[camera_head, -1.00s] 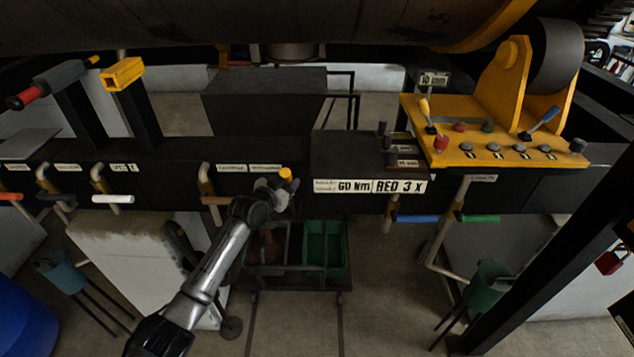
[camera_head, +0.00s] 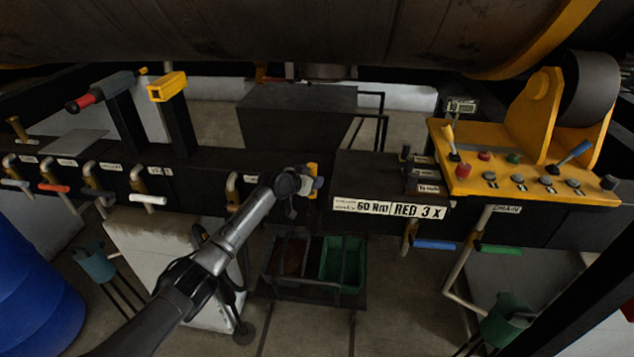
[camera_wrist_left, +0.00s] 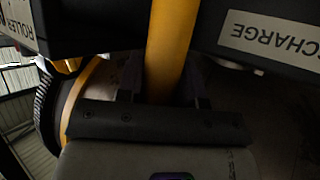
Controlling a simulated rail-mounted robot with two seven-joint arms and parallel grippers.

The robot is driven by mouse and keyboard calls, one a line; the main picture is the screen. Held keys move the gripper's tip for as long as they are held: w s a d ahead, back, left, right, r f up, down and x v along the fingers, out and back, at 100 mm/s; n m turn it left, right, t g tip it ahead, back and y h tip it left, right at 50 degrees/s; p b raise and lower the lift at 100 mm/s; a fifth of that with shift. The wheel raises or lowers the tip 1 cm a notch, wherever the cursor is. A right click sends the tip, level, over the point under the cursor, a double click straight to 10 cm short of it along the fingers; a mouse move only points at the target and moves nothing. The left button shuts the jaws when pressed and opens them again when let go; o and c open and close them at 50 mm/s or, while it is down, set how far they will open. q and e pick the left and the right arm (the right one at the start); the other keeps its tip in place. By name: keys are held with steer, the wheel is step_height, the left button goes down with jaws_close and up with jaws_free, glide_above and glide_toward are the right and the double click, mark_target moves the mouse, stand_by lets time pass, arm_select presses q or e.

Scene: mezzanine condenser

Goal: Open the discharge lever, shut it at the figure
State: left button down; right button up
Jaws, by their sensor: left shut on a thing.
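My left gripper (camera_head: 304,182) is at the front of the dark rail, left of the "60 Nm RED 3 X" plate (camera_head: 390,208). It is shut on a yellow lever handle (camera_head: 313,172), whose upper part shows past the fingers. In the left wrist view the yellow handle (camera_wrist_left: 168,45) runs between the fingers of the left gripper (camera_wrist_left: 163,88). A white label ending in "CHARGE" (camera_wrist_left: 268,38) appears upside down beside it. The lever's lower end and pivot are hidden by the gripper. My right gripper is not in view.
Several other levers line the rail, including a white-handled one (camera_head: 148,200) and a blue-handled one (camera_head: 436,244). A yellow control panel (camera_head: 520,180) stands at the right. A green bin (camera_head: 343,262) sits below, and a large drum (camera_head: 280,35) hangs overhead.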

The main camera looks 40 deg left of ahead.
arm_select(q)
steer(key=shift+a+f, duration=0.1)
steer(key=shift+f, duration=0.15)
steer(key=c, duration=1.1)
jaws_free()
steer(key=shift+c, duration=0.2)
steer(key=shift+o, duration=0.7)
steer(key=shift+w+r, duration=0.1)
steer(key=shift+r, duration=0.05)
steer(key=shift+o, duration=1.1)
steer(key=shift+r, duration=0.1)
steer(key=v, duration=1.4)
steer(key=shift+w, duration=0.1)
